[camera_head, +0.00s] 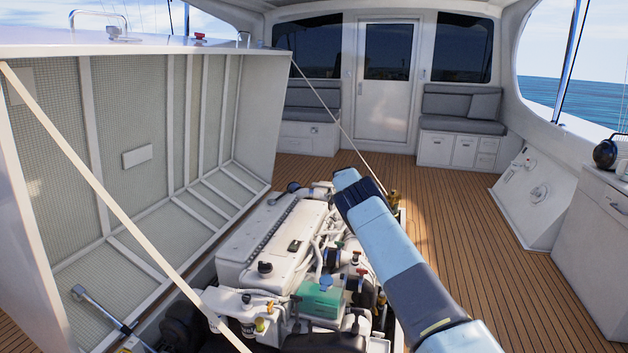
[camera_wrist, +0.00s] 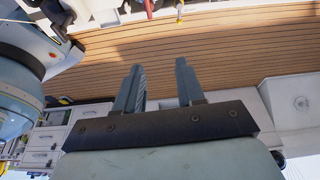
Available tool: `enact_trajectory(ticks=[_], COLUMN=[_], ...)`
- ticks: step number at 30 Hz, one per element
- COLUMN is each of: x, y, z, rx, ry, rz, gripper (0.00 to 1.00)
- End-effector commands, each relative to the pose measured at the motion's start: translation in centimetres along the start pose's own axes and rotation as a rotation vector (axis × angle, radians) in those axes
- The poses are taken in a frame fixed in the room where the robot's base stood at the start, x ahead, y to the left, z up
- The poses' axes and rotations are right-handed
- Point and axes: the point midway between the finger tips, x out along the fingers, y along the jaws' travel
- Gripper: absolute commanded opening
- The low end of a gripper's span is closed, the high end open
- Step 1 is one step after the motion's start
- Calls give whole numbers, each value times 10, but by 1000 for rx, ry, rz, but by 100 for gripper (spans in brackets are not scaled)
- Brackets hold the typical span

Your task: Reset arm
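My arm reaches up from the lower right of the head view, over the right side of the engine (camera_head: 285,235). The arm's end is near the engine's far right corner, and the fingers are not clear there. In the wrist view my gripper (camera_wrist: 158,85) is open, with its two grey fingers apart and nothing between them. Beyond the fingers is the wooden deck (camera_wrist: 215,50). The wrist view is tilted over, with cabinets low in the picture and the engine bay edge along the top.
The raised engine hatch (camera_head: 140,150) stands on the left, with straps (camera_head: 105,190) running down from it. Grey seats (camera_head: 462,108) and a white door (camera_head: 385,85) are at the back. A white cabinet (camera_head: 590,225) stands at the right. The wooden deck between is clear.

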Motion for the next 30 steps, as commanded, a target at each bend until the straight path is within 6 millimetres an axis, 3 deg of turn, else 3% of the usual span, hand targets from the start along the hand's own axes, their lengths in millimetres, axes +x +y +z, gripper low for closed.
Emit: enact_trajectory(ticks=[3, 14, 23, 30], x=[-41, -142, -216, -266], y=[0, 24, 66, 113], z=[-29, -108, -165, -203], rx=[-34, -174, -314, -443], ry=[-36, -134, -206, -253], rz=[-10, -55, -112, -170], gripper=[38, 38, 38, 38])
